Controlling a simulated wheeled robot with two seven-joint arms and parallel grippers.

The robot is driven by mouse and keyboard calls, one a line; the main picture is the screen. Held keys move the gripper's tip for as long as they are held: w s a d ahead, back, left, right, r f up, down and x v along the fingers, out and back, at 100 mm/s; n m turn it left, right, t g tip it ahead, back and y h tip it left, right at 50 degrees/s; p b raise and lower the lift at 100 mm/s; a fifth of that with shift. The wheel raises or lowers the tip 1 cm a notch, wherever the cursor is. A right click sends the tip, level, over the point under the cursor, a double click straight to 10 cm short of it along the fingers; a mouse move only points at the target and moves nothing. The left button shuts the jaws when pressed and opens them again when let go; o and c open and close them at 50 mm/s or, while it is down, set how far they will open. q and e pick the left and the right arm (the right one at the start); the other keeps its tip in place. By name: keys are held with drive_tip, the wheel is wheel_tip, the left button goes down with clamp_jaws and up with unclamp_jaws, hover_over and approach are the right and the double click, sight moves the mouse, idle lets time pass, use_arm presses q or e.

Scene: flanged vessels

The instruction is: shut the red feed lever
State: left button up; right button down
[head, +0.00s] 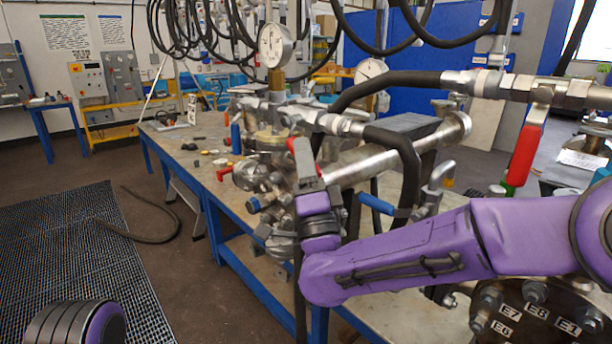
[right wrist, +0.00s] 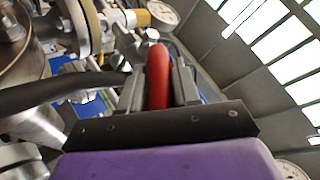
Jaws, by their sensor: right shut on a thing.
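My right gripper (head: 304,160) reaches in from the right in the head view, up to the flanged vessel (head: 262,178) on the bench. It is shut on a red lever (head: 291,146), of which only a small part shows there beside the fingers. In the right wrist view the red lever (right wrist: 158,75) stands between the two grey fingers of the right gripper (right wrist: 160,85), touching or nearly touching both. The lever's base and valve body are mostly hidden. My left gripper is not in view.
Another red lever (head: 525,153) hangs from a pipe at the right. A blue lever (head: 376,203) sits near my right forearm. Black hoses (head: 385,82) and a pressure gauge (head: 275,45) stand close around the gripper. The bench top (head: 185,140) has small loose parts.

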drive_tip(key=shift+f, duration=0.1)
idle(0.3)
drive_tip(key=c, duration=0.9)
unclamp_jaws()
drive_tip(key=b+v, duration=0.4)
drive_tip(key=v, duration=0.6)
drive_tip(key=shift+s+d+f, duration=0.1)
drive_tip(key=shift+s+f, duration=0.05)
drive_tip(key=shift+f, duration=0.05)
